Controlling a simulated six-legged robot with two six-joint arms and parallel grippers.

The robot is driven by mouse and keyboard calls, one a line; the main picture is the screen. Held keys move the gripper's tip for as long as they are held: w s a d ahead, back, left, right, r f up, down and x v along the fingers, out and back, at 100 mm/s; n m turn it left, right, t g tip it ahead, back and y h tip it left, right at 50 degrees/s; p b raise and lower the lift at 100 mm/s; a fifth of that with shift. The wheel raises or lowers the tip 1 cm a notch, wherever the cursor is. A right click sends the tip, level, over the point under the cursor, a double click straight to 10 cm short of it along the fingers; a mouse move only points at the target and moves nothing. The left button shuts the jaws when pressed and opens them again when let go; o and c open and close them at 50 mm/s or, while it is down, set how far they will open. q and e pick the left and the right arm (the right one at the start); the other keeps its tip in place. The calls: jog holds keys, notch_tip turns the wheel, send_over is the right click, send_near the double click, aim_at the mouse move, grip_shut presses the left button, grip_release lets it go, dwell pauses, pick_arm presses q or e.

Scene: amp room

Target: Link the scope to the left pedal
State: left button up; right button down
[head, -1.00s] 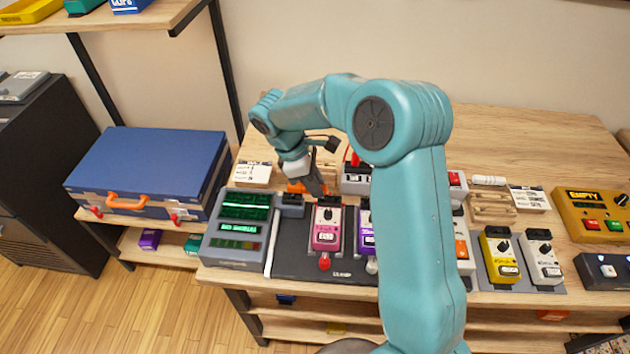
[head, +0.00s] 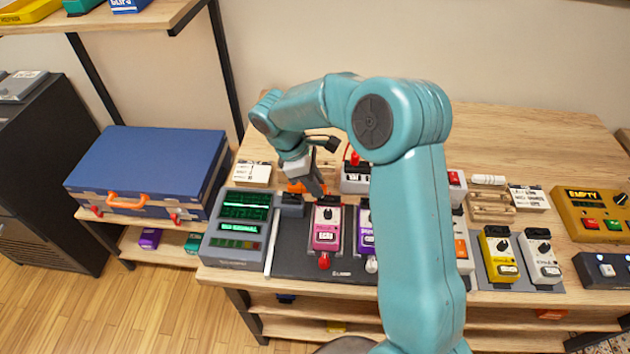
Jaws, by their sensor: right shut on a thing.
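The scope (head: 238,228), a grey box with green lit screens, stands at the left front of the bench. A pink pedal (head: 327,229) is the leftmost pedal on the dark board (head: 290,250), right of the scope. A small dark block (head: 291,205) sits between them at the back. My right gripper (head: 318,189) points down just behind the pink pedal, beside an orange item (head: 298,187). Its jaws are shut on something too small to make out. My left gripper is not in view.
A purple pedal (head: 364,230) stands right of the pink one, partly behind my arm. A grey unit (head: 356,180) is behind it. Yellow (head: 499,256) and white (head: 542,258) pedals stand farther right. A blue case (head: 150,170) is left of the bench.

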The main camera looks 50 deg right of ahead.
jog(key=shift+f+b, duration=0.3)
jog(key=shift+f, duration=0.7)
dwell(1.2)
jog(key=c, duration=0.5)
grip_release()
jog(key=shift+c, duration=0.2)
jog(key=shift+r, duration=0.1)
jog(key=shift+r+p, duration=2.95)
jog(key=shift+r, duration=0.5)
jog(key=shift+f, duration=0.1)
